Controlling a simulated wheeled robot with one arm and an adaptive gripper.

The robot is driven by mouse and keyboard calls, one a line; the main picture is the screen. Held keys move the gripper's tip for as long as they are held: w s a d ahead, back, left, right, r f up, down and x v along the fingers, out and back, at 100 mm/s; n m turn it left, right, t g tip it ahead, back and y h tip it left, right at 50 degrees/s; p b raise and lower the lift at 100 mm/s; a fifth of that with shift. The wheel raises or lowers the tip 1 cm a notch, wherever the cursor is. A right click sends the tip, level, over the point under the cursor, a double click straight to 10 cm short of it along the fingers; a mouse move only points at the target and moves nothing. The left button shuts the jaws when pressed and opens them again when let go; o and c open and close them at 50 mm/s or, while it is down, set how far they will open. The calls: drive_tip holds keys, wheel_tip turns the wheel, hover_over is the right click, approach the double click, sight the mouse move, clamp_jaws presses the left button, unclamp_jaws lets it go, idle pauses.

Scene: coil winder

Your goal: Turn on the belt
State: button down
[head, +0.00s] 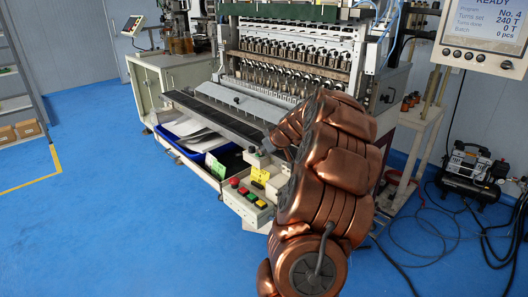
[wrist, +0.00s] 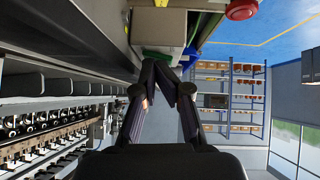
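The control box (head: 245,212) stands out at the front of the winding machine. I cannot tell which control belongs to the belt. My gripper (wrist: 166,72) looks shut and empty, its fingertips together. In the wrist view, a red mushroom button (wrist: 241,9) is at the top, right of the fingertips, apart from them. In the head view my copper arm partly covers the box's right side, and the gripper's fingers cannot be made out.
The winding machine (head: 285,55) with its rows of spindles fills the back. A blue tray (head: 180,146) with papers sits under its front shelf. A display panel (head: 490,30) is at upper right and a compressor (head: 470,172) on the right floor. The left floor is clear.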

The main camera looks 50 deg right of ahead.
drive_tip(key=shift+a+f, duration=0.55)
drive_tip(key=r, duration=0.2)
drive_tip(key=d+r, duration=0.1)
drive_tip(key=r, duration=0.1)
drive_tip(key=shift+d+r, duration=0.15)
drive_tip(key=d+b+v, duration=0.2)
drive_tip(key=v, duration=0.8)
drive_tip(key=shift+d+r, duration=0.25)
drive_tip(key=shift+s, duration=0.15)
